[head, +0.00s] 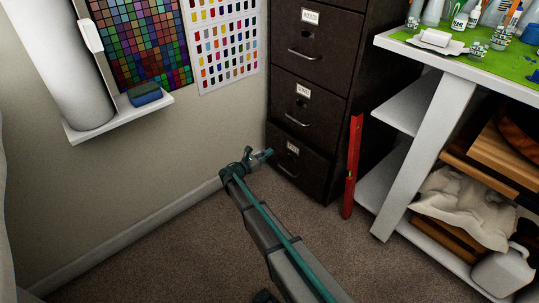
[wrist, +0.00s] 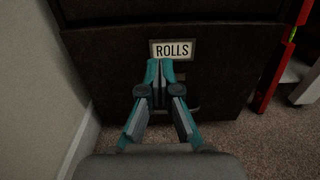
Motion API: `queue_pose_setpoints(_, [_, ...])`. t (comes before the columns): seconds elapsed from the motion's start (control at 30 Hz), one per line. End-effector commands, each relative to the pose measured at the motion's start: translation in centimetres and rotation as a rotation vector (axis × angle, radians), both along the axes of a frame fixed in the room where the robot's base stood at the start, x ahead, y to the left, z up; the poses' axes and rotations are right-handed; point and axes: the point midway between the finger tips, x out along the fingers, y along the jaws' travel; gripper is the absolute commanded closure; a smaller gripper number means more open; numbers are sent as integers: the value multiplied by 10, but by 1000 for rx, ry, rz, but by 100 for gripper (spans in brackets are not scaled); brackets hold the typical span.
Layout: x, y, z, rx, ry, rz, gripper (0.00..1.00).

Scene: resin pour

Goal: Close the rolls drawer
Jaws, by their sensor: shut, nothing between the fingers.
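The rolls drawer (head: 310,168) is the bottom drawer of the dark filing cabinet (head: 345,75). Its front stands slightly proud of the drawers above in the head view. In the wrist view its front (wrist: 225,75) fills the middle, with a white ROLLS label (wrist: 172,50). Its handle (wrist: 193,109) is partly hidden behind my fingers. My gripper (head: 268,154) is shut and empty, at the left part of the drawer front. In the wrist view my fingertips (wrist: 160,64) are just below the label. I cannot tell whether they touch the front.
A red level (head: 352,165) leans upright at the cabinet's right side. A white workbench (head: 440,125) with loaded shelves stands to the right. The wall (head: 160,150) is close on the left. The carpet (head: 150,260) in front is clear.

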Motion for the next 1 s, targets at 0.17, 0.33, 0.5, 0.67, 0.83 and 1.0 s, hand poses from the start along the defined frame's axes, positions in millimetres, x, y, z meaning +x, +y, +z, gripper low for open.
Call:
queue_pose_setpoints(0.17, [22, -28, -4, -1, -1, -2, 100])
queue_pose_setpoints(0.33, [42, -55, -4, 0, 0, -3, 100])
queue_pose_setpoints(0.5, [58, -76, -4, 0, 1, -2, 100])
queue_pose_setpoints(0.67, [67, -87, -3, 0, 1, 0, 100])
queue_pose_setpoints(0.83, [70, -92, -1, 0, 1, 0, 100])
queue_pose_setpoints(1.0, [70, -92, 0, 0, 1, 0, 100])
